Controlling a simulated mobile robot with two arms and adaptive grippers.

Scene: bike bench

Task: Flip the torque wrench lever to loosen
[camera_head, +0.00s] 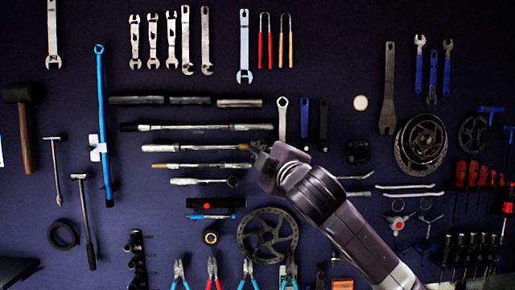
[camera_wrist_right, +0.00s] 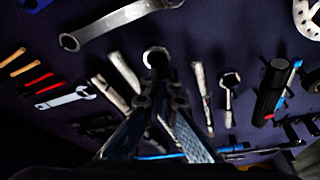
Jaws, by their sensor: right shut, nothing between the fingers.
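Several long torque wrenches hang horizontally on the dark wall board in the head view: a black-handled one (camera_head: 197,127), a silver one (camera_head: 195,148), one with a tan grip (camera_head: 200,165) and a shorter one (camera_head: 203,181). My right gripper (camera_head: 261,155) is shut and empty at the right ends of the middle wrenches and hides part of them. In the right wrist view its closed fingertips (camera_wrist_right: 161,98) lie just below a round tool head (camera_wrist_right: 156,56). I cannot tell whether they touch it. The lever itself is too small to make out. My left gripper is not in view.
Combination wrenches (camera_head: 283,118) hang just above my right gripper. A brake disc (camera_head: 267,235) and pliers (camera_head: 212,272) hang below. A blue tool (camera_head: 101,120) hangs upright at left. Tools crowd the board, with small bare gaps between them.

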